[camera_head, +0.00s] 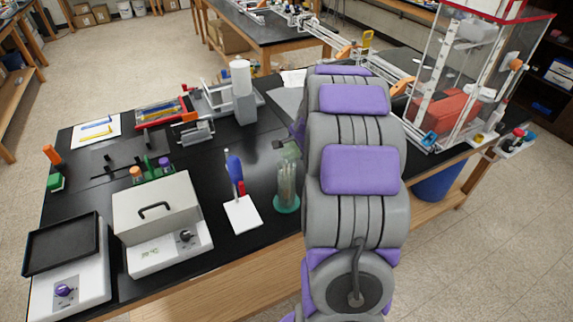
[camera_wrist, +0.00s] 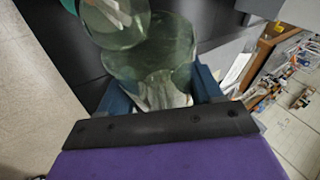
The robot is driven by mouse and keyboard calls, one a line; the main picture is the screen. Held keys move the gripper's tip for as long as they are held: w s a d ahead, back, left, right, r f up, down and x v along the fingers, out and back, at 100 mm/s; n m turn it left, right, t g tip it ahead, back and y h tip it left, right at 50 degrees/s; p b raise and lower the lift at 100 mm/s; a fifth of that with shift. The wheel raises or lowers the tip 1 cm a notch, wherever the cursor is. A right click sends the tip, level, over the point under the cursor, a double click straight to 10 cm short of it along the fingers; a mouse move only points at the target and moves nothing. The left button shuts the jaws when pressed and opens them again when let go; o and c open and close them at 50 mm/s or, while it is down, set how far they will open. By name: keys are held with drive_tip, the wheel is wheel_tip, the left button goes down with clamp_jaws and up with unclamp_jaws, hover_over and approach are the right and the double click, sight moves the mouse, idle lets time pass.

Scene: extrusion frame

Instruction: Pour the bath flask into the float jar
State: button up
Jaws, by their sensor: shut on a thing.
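My gripper (camera_wrist: 162,90) has its blue fingers on either side of a clear greenish glass vessel (camera_wrist: 155,62), which I take to be the bath flask, and is shut on it. I cannot tell its tilt or contents. In the head view my arm hides the gripper; a greenish glass part (camera_head: 291,150) shows at the arm's left edge. A glass jar (camera_head: 286,185) with a teal base and thin rods inside stands upright on the black bench. It seems to be the glass at the top left of the wrist view (camera_wrist: 118,22). I cannot tell which thing is the float jar.
Left of the jar are a white pad (camera_head: 243,215) with a blue-handled tool, a grey box (camera_head: 157,213) with a handle, and a black-topped hot plate (camera_head: 66,250). A clear-walled frame with a red rim (camera_head: 470,70) stands at right. The bench's front edge is close.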

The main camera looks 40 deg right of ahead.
drive_tip(key=shift+a+r+h+p, duration=0.3)
drive_tip(key=shift+r+h, duration=0.2)
drive_tip(key=shift+h, duration=0.4)
idle(0.7)
drive_tip(key=shift+d+f+y+b, duration=0.25)
drive_tip(key=shift+f+y+b, duration=0.3)
drive_tip(key=shift+y, duration=0.35)
drive_tip(key=shift+d+r+m+y+p, duration=0.1)
drive_tip(key=shift+r+m+y+p, duration=0.25)
drive_tip(key=shift+y, duration=0.45)
drive_tip(key=shift+r+y+p, duration=0.2)
drive_tip(key=shift+y+p, duration=0.1)
drive_tip(key=shift+p, duration=0.1)
drive_tip(key=shift+f, duration=0.1)
